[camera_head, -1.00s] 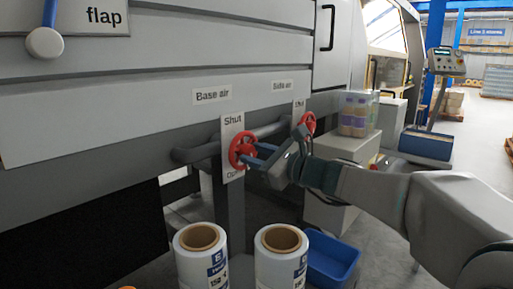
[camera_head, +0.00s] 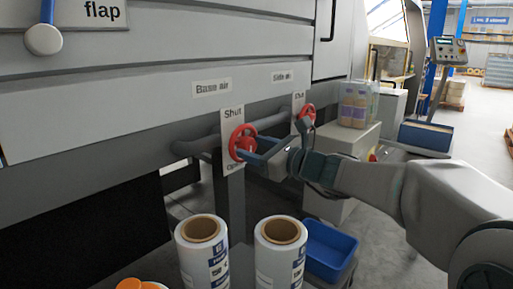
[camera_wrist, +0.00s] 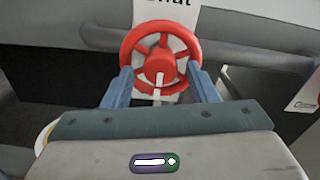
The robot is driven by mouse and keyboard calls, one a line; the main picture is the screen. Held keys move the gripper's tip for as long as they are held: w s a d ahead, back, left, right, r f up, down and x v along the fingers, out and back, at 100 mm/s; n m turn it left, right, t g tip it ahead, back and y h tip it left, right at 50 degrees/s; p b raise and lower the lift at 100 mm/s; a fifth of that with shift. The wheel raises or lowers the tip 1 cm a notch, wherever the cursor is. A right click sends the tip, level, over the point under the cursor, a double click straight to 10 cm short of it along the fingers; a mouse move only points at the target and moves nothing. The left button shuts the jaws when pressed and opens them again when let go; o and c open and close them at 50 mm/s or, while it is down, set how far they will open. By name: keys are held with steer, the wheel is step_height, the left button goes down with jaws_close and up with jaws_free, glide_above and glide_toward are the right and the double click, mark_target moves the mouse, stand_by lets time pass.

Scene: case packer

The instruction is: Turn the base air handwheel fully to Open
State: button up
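The red base air handwheel (camera_head: 242,143) is on a white plate with "Shut" at its top and a partly hidden lower label, apparently "Open". In the wrist view the handwheel (camera_wrist: 161,58) fills the upper middle, and a white pointer (camera_wrist: 158,85) runs from its hub straight down, away from "Shut". My gripper (camera_head: 247,150) is at the handwheel. In the wrist view, my gripper's blue fingers (camera_wrist: 160,72) stand wide apart, one at each side of the wheel's lower rim. Whether they press on the rim is unclear.
A second red handwheel (camera_head: 307,113), under the "Side air" sign (camera_head: 283,76), is close behind my gripper. A grey pipe (camera_head: 190,147) runs along the machine. Film rolls (camera_head: 280,262) and a blue bin (camera_head: 329,250) stand below.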

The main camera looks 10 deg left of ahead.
steer(key=shift+d+r, duration=0.1)
steer(key=shift+d, duration=0.05)
steer(key=shift+s+d, duration=0.25)
steer(key=shift+d, duration=0.05)
steer(key=p+v, duration=0.1)
steer(key=v, duration=1.1)
steer(key=shift+s+d+p, duration=0.3)
